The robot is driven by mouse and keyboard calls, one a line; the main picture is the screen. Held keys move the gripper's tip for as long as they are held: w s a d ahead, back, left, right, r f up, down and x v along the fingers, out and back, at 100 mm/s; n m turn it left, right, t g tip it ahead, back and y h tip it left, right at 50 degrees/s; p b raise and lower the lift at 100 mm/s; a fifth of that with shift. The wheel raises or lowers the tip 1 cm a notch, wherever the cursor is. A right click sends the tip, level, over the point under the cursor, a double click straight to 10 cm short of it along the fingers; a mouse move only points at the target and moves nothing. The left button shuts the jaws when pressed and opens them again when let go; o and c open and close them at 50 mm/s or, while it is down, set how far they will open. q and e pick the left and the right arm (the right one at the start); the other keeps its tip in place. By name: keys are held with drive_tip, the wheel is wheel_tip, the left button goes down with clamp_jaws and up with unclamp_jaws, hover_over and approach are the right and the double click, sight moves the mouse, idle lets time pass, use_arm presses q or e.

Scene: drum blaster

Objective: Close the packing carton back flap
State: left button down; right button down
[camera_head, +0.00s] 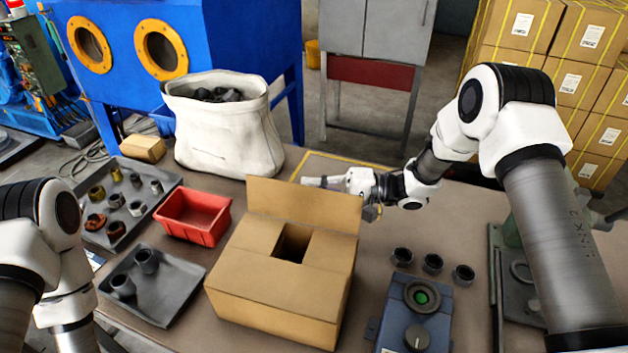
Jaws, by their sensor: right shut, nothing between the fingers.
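The packing carton (270,310) stands on the table in the middle of the view. Its back flap (304,205) stands upright. The side flaps and the front flap lie folded inward, leaving a dark square opening (292,243) near the back. My right gripper (312,182) is shut and empty. It points left, behind the top edge of the back flap; I cannot tell whether it touches the flap. My left arm comes in at the lower left, and its gripper is out of the picture.
A red bin (194,216), a part tray (118,203) and a second grey tray (153,288) lie left of the carton. A white sack (228,138) stands behind.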

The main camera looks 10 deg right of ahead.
sight(308, 193)
drive_tip(key=s+n+p, duration=0.1)
drive_tip(key=s+a+r+n, duration=0.1)
drive_tip(key=shift+n+p, duration=0.35)
drive_tip(key=shift+n, duration=0.05)
drive_tip(key=shift+s+a+n+h+p, duration=0.4)
drive_tip(key=shift+s+n, duration=0.2)
drive_tip(key=shift+n, duration=0.2)
drive_tip(key=shift+s+a+n+h, duration=0.4)
drive_tip(key=shift+s+n, duration=0.25)
drive_tip(key=shift+n, duration=0.15)
drive_tip(key=shift+s+a+f+n, duration=0.15)
drive_tip(key=shift+s+a+n, duration=0.05)
drive_tip(key=shift+s+n, duration=0.2)
drive_tip(key=shift+s+a+f+n, duration=0.15)
drive_tip(key=shift+s+n, duration=0.1)
drive_tip(key=shift+n, duration=0.25)
drive_tip(key=shift+s+a+f+n+t+h, duration=0.1)
drive_tip(key=shift+s+a+f+n+h, duration=0.1)
drive_tip(key=shift+s+a+f+n, duration=0.25)
drive_tip(key=shift+s+a+f+n+t+h, duration=0.1)
drive_tip(key=shift+s+a+f+n+h, duration=0.2)
drive_tip(key=shift+s+n, duration=0.35)
drive_tip(key=shift+s+a+f+n+t+h, duration=0.1)
drive_tip(key=shift+s+a+f+n, duration=0.05)
drive_tip(key=shift+s+f+n, duration=0.4)
drive_tip(key=shift+r, duration=0.1)
